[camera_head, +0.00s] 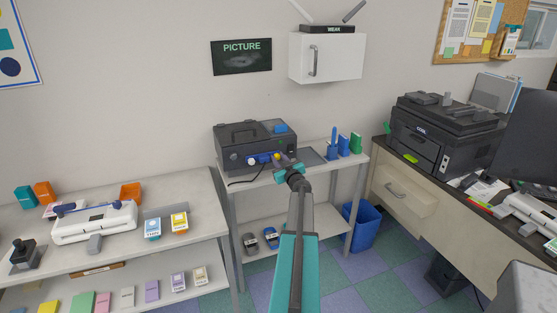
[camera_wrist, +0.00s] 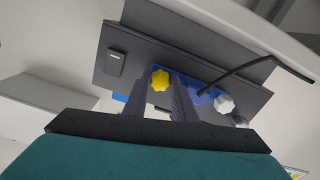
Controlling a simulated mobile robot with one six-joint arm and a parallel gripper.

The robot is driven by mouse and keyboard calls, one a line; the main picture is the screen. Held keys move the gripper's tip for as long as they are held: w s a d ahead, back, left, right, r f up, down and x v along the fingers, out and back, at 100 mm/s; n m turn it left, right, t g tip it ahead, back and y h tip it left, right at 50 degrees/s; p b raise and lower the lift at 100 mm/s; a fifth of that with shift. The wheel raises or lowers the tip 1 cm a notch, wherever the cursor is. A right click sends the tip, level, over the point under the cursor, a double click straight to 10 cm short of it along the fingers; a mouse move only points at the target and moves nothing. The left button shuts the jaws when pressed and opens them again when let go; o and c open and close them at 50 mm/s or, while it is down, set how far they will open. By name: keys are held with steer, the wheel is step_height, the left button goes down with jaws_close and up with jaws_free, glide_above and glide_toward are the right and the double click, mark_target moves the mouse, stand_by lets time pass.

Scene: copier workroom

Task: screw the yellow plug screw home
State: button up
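The yellow plug screw (camera_head: 277,156) sits on the blue panel at the front of a dark machine (camera_head: 255,147) on the white-topped stand. In the wrist view the yellow plug screw (camera_wrist: 160,81) is a lobed knob centred between my fingertips. My gripper (camera_head: 286,160) reaches to the machine's front from the right of the screw. In the wrist view my gripper (camera_wrist: 161,88) has its two dark fingers apart, one on each side of the knob. The finger gap is about the knob's width, and I cannot tell whether they touch it. The screw's shaft is hidden.
A white knob (camera_wrist: 224,103) and a dark cable (camera_wrist: 245,70) are close right of the fingers in the wrist view. Blue and green items (camera_head: 343,144) stand on the stand's right end. A white wall cabinet (camera_head: 327,57) hangs above.

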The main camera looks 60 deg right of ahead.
steer(key=shift+r+m+p, duration=0.15)
steer(key=shift+m+p, duration=0.35)
steer(key=shift+p, duration=0.75)
steer(key=shift+c, duration=0.3)
steer(key=m+p, duration=0.1)
steer(key=p, duration=0.1)
steer(key=shift+p, duration=0.3)
steer(key=m+p, duration=0.3)
steer(key=p, duration=0.2)
steer(key=shift+w, duration=0.1)
steer(key=m+p, duration=0.3)
steer(key=p, duration=0.1)
steer(key=shift+p, duration=0.3)
steer(key=shift+m+p, duration=0.55)
steer(key=shift+m, duration=0.05)
steer(key=shift+f, duration=0.2)
steer(key=o, duration=0.8)
steer(key=shift+c, duration=0.2)
steer(key=shift+s, duration=0.2)
